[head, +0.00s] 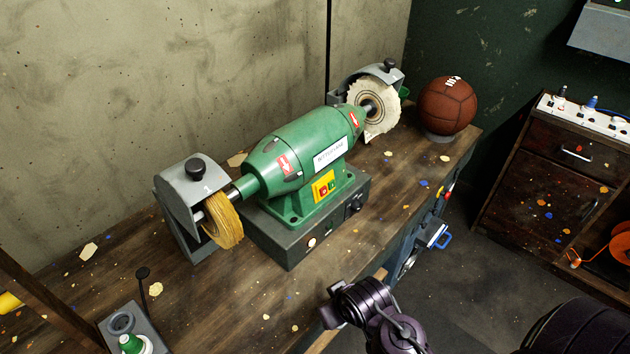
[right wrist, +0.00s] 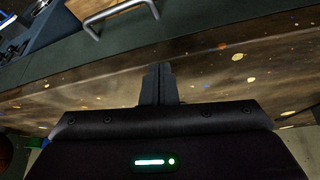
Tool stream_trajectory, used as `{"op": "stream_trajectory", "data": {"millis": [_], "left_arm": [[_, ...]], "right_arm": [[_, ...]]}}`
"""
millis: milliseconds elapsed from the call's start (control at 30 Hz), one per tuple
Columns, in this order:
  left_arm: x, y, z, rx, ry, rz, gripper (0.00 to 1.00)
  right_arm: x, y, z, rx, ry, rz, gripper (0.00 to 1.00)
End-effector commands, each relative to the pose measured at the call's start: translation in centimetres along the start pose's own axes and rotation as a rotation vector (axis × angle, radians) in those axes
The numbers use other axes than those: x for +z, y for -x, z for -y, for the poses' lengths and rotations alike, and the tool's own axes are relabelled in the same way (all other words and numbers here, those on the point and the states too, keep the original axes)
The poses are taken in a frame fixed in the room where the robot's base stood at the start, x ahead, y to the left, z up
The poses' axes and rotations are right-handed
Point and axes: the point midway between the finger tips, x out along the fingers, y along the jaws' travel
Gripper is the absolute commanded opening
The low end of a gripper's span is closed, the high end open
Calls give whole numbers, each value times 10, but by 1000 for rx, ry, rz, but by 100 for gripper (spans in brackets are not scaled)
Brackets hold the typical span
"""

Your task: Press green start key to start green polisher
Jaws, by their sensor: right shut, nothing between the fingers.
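The green polisher (head: 305,150) stands on a dark base on the wooden bench, with a yellow buff wheel at its left and a white one at its right. Its yellow switch plate (head: 323,187) faces the front and carries a red key and a small green key (head: 331,185). My right gripper (head: 338,302) is in front of the bench's front edge, apart from the polisher and below the plate in the picture. In the right wrist view its fingers (right wrist: 158,72) are shut and empty, with the bench beyond. My left gripper is not in view.
A brown leather ball (head: 448,105) rests on a ring at the bench's far right. A grey unit with a green-capped item (head: 133,344) is at the lower left. A metal handle (right wrist: 120,16) shows near my right fingers. A wooden cabinet (head: 560,165) stands at the right.

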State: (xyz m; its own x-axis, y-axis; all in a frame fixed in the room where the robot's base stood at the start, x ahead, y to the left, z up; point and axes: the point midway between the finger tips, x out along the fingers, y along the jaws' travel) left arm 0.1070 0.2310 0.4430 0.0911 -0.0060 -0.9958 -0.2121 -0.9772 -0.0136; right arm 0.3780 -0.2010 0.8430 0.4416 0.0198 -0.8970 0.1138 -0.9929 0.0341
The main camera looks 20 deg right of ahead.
Motion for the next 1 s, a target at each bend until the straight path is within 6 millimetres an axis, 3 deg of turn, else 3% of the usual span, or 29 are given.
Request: {"op": "stream_trajectory", "data": {"millis": [300, 467, 600, 800, 1000], "left_arm": [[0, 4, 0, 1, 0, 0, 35], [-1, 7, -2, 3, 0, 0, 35], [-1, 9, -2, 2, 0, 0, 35], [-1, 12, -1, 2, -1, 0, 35], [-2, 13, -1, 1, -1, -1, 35]], "right_arm": [[-72, -10, -48, 65, -118, -425, 0], [-108, 3, -82, 112, -176, -700, 0], [-129, 25, -111, 155, -215, -941, 0], [-140, 60, -142, 210, -241, -1231, 0], [-139, 83, -156, 241, -243, -1391, 0]]}}
